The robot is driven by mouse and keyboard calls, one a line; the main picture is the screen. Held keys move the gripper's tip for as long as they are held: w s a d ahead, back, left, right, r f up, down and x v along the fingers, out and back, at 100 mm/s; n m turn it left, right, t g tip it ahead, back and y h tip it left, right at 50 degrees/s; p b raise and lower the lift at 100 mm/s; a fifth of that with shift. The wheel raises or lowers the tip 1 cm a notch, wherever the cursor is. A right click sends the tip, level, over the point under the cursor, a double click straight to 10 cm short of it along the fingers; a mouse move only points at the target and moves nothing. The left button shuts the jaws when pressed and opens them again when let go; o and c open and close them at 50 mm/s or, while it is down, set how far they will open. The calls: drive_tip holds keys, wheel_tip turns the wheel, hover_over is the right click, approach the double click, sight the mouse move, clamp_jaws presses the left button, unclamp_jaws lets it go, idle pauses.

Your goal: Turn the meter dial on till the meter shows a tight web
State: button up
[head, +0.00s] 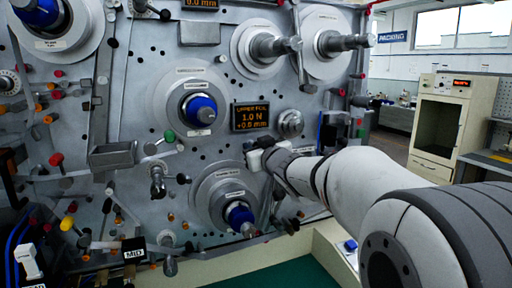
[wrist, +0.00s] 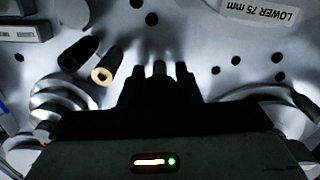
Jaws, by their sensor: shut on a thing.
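A dark meter (head: 250,117) on the machine's grey face shows orange text: "UPPER FOIL", 1.0 N and +0.0 mm. A round metal knob (head: 290,123) sits just right of it. My gripper (head: 256,158) is below the meter at the machine face, reaching in from the right. In the wrist view, its two dark fingers (wrist: 160,84) are shut on a small grey knob (wrist: 160,68). Most of this knob is hidden by the fingers, and I cannot tell whether it is the meter dial.
A spindle with a blue core (head: 200,111) is left of the meter; another blue-cored spindle (head: 240,216) is below my gripper. Pegs and rollers stick out around them. In the wrist view, a black peg with a tan end (wrist: 104,68) stands left of the fingers, and a "LOWER 75 mm" label (wrist: 262,10) is at upper right.

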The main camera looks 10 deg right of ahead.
drive_tip(key=shift+r+m+p, duration=0.1)
drive_tip(key=shift+m+p, duration=0.2)
drive_tip(key=shift+p, duration=0.05)
drive_tip(key=m+p, duration=0.5)
drive_tip(key=m, duration=0.2)
drive_tip(key=shift+m, duration=0.3)
idle(0.5)
drive_tip(key=o, duration=1)
drive_tip(key=s, duration=0.2)
drive_tip(key=s+d+b, duration=0.1)
drive_tip(key=s, duration=0.4)
drive_tip(key=shift+s+d, duration=0.35)
